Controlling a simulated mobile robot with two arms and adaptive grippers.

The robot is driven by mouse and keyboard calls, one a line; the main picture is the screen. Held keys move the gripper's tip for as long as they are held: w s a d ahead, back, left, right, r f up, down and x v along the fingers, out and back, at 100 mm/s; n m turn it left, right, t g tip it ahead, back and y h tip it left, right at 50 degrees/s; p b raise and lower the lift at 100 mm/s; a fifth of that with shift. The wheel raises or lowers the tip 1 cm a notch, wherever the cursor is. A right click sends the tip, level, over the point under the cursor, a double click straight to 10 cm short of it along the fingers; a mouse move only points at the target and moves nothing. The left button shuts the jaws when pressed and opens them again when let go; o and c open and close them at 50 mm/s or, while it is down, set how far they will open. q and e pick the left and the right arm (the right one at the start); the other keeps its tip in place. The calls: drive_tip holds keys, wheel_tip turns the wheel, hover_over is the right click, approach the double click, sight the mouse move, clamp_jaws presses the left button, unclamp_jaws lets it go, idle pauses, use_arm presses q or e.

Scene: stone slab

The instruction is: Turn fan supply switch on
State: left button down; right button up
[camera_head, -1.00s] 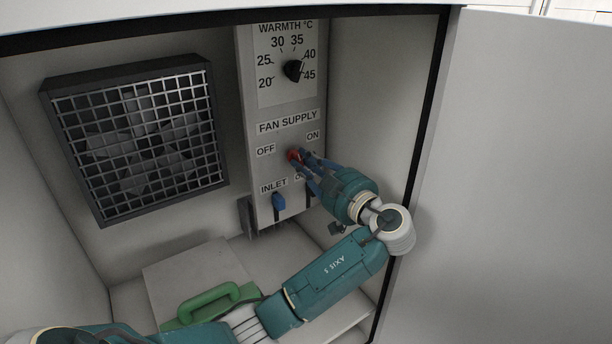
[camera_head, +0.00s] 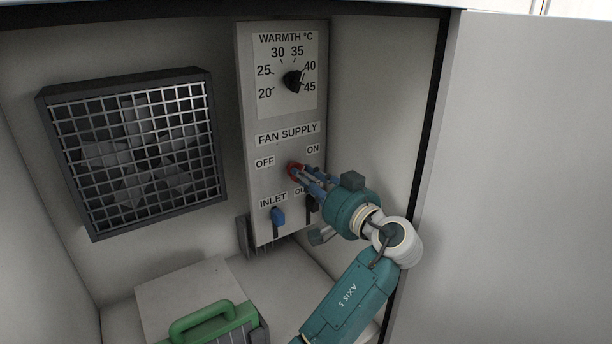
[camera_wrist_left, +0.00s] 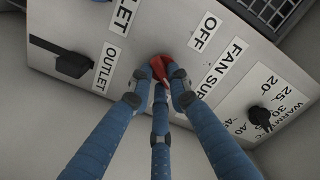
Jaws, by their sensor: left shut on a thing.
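The red fan supply switch (camera_head: 293,169) sits on the grey control panel (camera_head: 250,110), below the FAN SUPPLY label and between the OFF and ON labels. My left gripper (camera_head: 301,172) comes to it from the lower right, with its blue fingers shut on the switch. In the left wrist view the red switch (camera_wrist_left: 158,68) shows between the fingertips of the left gripper (camera_wrist_left: 162,80), which hide part of it. I cannot tell exactly which way the switch points. My right gripper is not in view.
A black warmth knob (camera_head: 293,80) is above. A caged fan (camera_head: 137,150) is at left, a green handle (camera_head: 213,318) below, an open door (camera_head: 530,180) at right.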

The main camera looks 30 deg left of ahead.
use_arm(q)
drive_tip(key=shift+m, duration=0.8)
drive_tip(key=c, duration=1.6)
unclamp_jaws()
drive_tip(key=shift+c, duration=0.2)
drive_tip(key=shift+d, duration=0.1)
drive_tip(key=shift+d, duration=0.1)
drive_tip(key=v, duration=0.7)
drive_tip(key=shift+d, duration=0.15)
